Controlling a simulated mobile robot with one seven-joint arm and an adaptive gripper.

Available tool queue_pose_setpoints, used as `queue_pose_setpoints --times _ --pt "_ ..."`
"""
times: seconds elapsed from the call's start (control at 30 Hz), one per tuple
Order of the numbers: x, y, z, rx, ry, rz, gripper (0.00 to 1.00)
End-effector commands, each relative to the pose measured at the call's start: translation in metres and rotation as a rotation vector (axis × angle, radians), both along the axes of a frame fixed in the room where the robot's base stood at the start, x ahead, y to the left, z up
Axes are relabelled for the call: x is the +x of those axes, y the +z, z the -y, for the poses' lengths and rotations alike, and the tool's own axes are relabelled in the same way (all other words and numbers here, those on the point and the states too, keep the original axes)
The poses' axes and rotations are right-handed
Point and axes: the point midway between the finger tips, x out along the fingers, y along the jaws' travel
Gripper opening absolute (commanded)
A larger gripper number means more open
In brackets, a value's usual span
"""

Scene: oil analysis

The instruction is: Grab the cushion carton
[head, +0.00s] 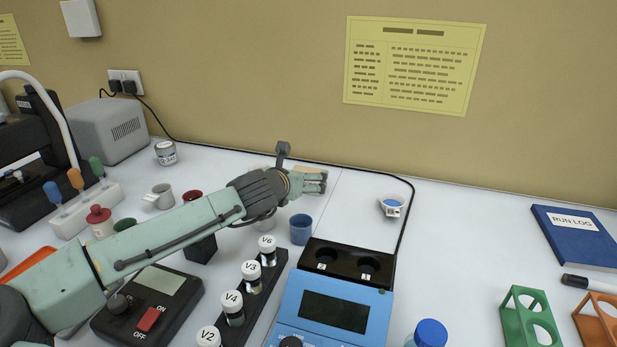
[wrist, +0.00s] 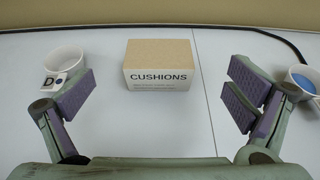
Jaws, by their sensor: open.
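The cushion carton (wrist: 158,68) is a small tan box marked "CUSHIONS". In the wrist view it stands on the white bench, ahead of my gripper and centred between its fingers. My gripper (wrist: 158,98) is open and empty, with purple pads wide apart on either side. The carton is apart from both pads. In the head view my gripper (head: 312,182) reaches over the back of the bench, and only a thin tan piece of the carton (head: 306,168) shows behind it; the rest is hidden.
In the wrist view a white cup with a "D" tag (wrist: 66,66) stands by the left finger, and a white cup with blue contents (wrist: 304,80) by the right finger. A black cable (wrist: 262,36) runs behind. In the head view a blue cup (head: 301,230) and blue device (head: 335,310) stand nearer.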

Motion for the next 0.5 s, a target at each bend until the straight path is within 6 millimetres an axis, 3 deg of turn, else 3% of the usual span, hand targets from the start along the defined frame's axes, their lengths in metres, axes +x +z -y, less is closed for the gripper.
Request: queue_pose_setpoints --times 0.5 --pt "0.052 -0.026 0.016 -0.002 0.000 0.000 0.98"
